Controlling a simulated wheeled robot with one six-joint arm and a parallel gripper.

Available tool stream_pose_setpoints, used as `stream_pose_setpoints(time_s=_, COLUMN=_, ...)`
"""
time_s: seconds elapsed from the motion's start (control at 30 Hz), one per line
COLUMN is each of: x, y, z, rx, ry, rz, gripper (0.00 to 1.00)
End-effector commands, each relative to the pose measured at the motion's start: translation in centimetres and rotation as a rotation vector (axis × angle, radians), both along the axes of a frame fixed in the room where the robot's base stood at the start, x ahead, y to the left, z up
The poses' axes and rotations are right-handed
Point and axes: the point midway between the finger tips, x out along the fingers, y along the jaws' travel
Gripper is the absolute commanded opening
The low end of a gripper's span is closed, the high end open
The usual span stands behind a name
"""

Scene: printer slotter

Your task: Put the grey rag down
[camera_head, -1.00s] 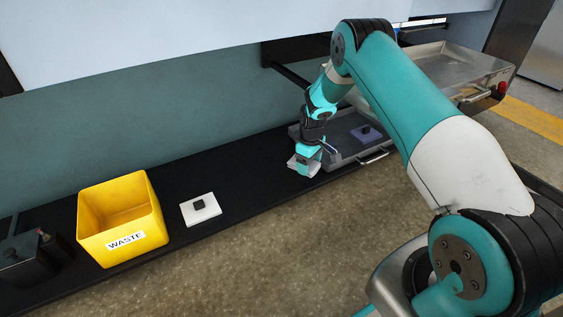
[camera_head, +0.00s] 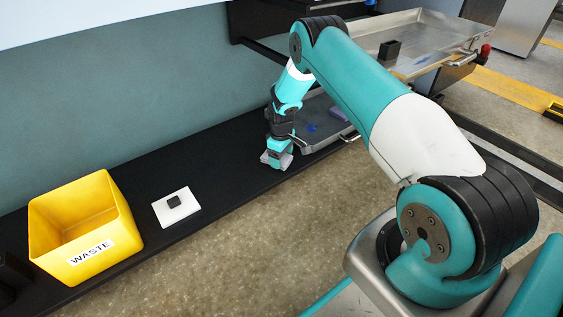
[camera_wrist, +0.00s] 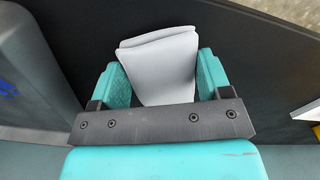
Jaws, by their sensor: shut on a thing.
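My gripper (camera_head: 276,160) is shut on the grey rag (camera_wrist: 160,65). In the wrist view the rag is a folded, pale grey cloth between the two teal fingers (camera_wrist: 162,82). In the head view the rag (camera_head: 285,161) shows as a small pale patch at the fingertips, low over the black shelf (camera_head: 229,177). I cannot tell whether the rag touches the shelf. My gripper is just left of the grey tray.
A white pad with a black knob (camera_head: 176,207) lies on the shelf to the left. A yellow WASTE bin (camera_head: 85,230) stands further left. The grey tray (camera_head: 318,130) holds a blue patch and a purple item. The shelf between pad and gripper is clear.

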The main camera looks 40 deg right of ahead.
Motion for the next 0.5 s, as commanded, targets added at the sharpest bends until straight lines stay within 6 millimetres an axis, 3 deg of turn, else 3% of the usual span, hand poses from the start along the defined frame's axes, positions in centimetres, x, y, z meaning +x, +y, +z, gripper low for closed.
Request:
stream_pose_setpoints(time_s=0.03, x=0.04, y=0.01, z=-0.81, rx=0.0, ry=-0.001, rz=0.0, gripper=0.46)
stream_pose_setpoints(time_s=0.4, x=0.05, y=-0.04, z=-0.96, rx=0.0, ry=-0.001, rz=0.0, gripper=0.46)
stream_pose_setpoints(time_s=0.43, x=0.05, y=-0.05, z=-0.84, rx=0.0, ry=-0.002, rz=0.0, gripper=0.78)
stream_pose_setpoints(time_s=0.5, x=0.04, y=-0.05, z=-0.83, rx=0.0, ry=-0.001, rz=0.0, gripper=0.94)
